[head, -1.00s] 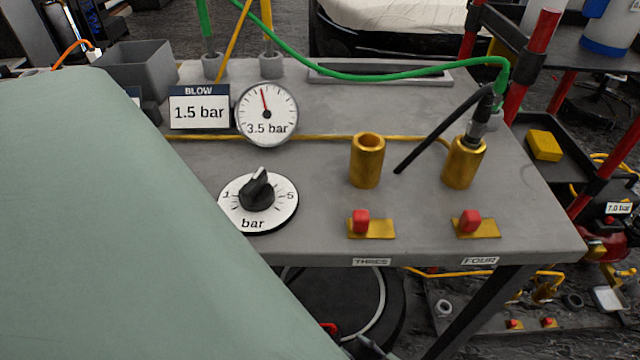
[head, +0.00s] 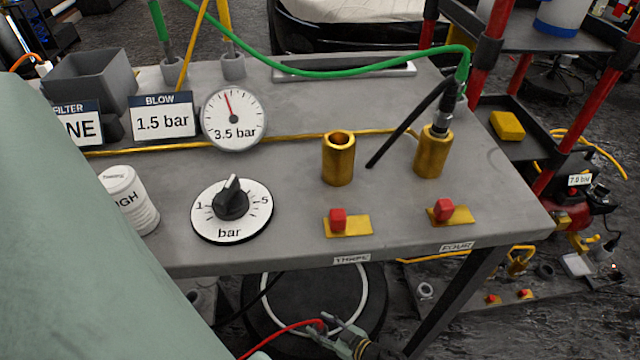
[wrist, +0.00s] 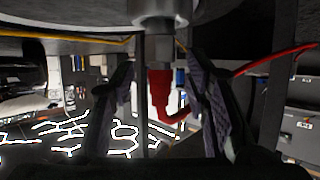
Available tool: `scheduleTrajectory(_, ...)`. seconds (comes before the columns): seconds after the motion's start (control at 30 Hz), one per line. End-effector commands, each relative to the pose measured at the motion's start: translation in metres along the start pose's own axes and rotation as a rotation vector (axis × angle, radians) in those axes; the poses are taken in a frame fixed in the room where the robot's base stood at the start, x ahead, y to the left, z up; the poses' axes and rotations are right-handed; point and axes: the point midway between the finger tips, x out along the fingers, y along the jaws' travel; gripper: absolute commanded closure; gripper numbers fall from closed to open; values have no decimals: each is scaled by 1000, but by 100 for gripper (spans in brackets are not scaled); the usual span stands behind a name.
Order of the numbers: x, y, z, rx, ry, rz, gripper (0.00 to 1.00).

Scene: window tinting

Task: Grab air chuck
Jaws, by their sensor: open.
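In the head view my gripper (head: 338,325) shows at the bottom edge, below the bench front, beside a red hose (head: 280,333). In the wrist view my gripper (wrist: 160,65) is open. A red hose end (wrist: 160,88) on a metal hex fitting (wrist: 160,50) stands between its fingers, with gaps visible on both sides. I cannot tell whether this is the air chuck; nothing is labelled so. The left brass socket (head: 339,160) is empty.
The grey bench (head: 290,225) carries a round bar dial (head: 232,208), a 3.5 bar gauge (head: 233,118), a white can (head: 128,198) and a grey bin (head: 95,80). A green hose (head: 350,72) crosses its back. A large pale-green surface (head: 70,270) blocks the lower left.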

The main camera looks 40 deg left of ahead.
Motion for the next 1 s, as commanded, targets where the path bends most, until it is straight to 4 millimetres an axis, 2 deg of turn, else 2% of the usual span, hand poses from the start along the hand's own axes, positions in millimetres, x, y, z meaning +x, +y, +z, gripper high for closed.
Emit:
scheduleTrajectory(0.1,9,0,0,0,-1,0,57)
scheduleTrajectory(0.33,9,0,1,0,-1,0,57)
scheduleTrajectory(1.0,9,0,1,0,-1,1,100)
